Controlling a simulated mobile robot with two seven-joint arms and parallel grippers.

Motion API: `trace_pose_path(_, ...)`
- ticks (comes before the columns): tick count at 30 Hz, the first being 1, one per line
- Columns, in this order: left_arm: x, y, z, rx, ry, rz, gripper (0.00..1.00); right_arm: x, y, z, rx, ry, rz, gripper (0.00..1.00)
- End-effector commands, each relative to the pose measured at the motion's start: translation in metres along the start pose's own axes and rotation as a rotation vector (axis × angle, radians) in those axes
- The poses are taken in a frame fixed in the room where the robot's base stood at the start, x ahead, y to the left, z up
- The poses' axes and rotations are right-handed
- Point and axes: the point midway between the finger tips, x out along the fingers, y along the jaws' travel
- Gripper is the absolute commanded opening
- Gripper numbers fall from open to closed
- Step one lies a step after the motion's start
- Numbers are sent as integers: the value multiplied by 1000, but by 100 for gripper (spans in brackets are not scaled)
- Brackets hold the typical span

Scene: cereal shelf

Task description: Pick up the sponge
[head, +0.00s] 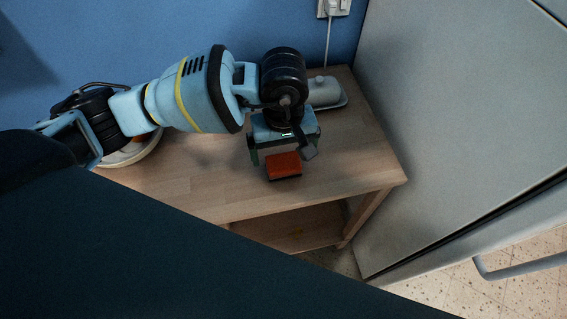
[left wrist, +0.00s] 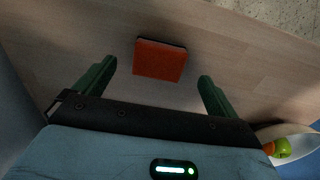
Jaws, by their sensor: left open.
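The sponge (head: 285,165) is a small orange-red block with a dark underside, lying on the wooden table (head: 215,190) near its front right part. It also shows in the left wrist view (left wrist: 160,60), ahead of and between the two green fingers. My left gripper (head: 284,157) is open above the sponge, pointing down. In the left wrist view the left gripper (left wrist: 156,82) has its fingers spread wider than the sponge, with nothing between them touching it. My right gripper is not in view.
A grey fridge (head: 440,120) borders the table's right side.

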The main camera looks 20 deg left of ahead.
Motion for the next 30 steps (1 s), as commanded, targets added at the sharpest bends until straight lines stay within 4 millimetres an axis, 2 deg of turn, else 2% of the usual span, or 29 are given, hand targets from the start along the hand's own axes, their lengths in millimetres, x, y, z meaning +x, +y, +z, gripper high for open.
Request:
trace_pose_path(10, 44, 1, -4, -1, -2, -1, 96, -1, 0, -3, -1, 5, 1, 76)
trace_pose_path(14, 50, 1, -4, 0, -2, -1, 96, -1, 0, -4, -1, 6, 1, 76)
trace_pose_path(20, 51, 1, -4, 0, -1, -1, 96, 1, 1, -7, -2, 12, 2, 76)
trace_pose_path(30, 50, 1, -4, 0, -1, 0, 53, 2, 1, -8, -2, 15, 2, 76)
